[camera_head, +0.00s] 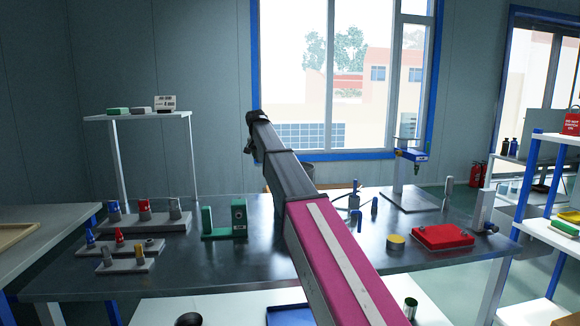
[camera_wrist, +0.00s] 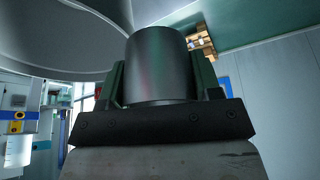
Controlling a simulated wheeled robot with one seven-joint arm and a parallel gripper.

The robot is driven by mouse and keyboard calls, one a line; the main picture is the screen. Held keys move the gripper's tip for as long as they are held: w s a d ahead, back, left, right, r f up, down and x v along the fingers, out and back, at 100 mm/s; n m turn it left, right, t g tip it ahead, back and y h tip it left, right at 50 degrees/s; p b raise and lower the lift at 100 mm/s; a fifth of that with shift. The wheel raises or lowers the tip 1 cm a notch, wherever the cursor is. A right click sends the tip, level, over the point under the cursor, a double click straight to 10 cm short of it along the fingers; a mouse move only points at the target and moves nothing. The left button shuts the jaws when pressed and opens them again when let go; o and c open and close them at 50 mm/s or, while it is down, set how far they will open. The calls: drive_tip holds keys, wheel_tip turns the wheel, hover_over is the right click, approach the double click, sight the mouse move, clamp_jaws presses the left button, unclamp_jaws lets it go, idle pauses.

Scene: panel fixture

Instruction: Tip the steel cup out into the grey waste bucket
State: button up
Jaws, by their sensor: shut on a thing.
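The steel cup (camera_wrist: 158,65) is a plain grey metal cylinder in the middle of the wrist view. My gripper (camera_wrist: 160,85) is shut on it, with a dark green finger on each side. A large round grey vessel, which looks like the waste bucket (camera_wrist: 55,45), fills the upper left of the wrist view, close beside the cup and partly behind it. The cup's mouth and contents do not show, and I cannot tell how far it is tilted. In the head view my arm reaches past the table, and its links hide the cup and most of the gripper.
The dark metal table (camera_head: 220,255) carries several fixtures, a green block holder (camera_head: 222,220), a red case (camera_head: 442,236) and a yellow round tin (camera_head: 396,242). A white shelf (camera_head: 140,116) stands at left. A window (camera_head: 350,80) is behind the table.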

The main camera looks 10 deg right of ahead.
drive_tip(key=shift+w, duration=0.15)
drive_tip(key=shift+d, duration=0.1)
drive_tip(key=shift+s+d+f+m+t+y, duration=0.1)
drive_tip(key=shift+s+d+m+t+y, duration=0.15)
drive_tip(key=shift+d+y, duration=0.65)
drive_tip(key=shift+s+d+r+m+t+y, duration=0.1)
drive_tip(key=shift+s+d+m+t+y, duration=0.15)
drive_tip(key=shift+d+y, duration=0.6)
drive_tip(key=shift+s+d+f+m+t+y, duration=0.1)
drive_tip(key=shift+s+d+m+t+y, duration=0.3)
drive_tip(key=shift+y, duration=0.85)
drive_tip(key=shift+w+d+f+y, duration=0.1)
drive_tip(key=shift+d+f+y, duration=0.15)
drive_tip(key=shift+d+y, duration=0.2)
drive_tip(key=shift+d+r+t+y+p, duration=0.3)
drive_tip(key=shift+t+y, duration=0.2)
drive_tip(key=shift+y, duration=0.25)
drive_tip(key=shift+f+m+t+y, duration=0.3)
drive_tip(key=shift+f+y, duration=0.2)
drive_tip(key=shift+y, duration=0.2)
drive_tip(key=shift+d+r+m+t+y+p, duration=0.15)
drive_tip(key=shift+r+m+t+y+p, duration=0.15)
drive_tip(key=shift+y, duration=0.4)
drive_tip(key=shift+d+r+m+t+y+p, duration=0.2)
drive_tip(key=shift+t+y+p, duration=0.15)
drive_tip(key=shift+y, duration=0.35)
idle(1.4)
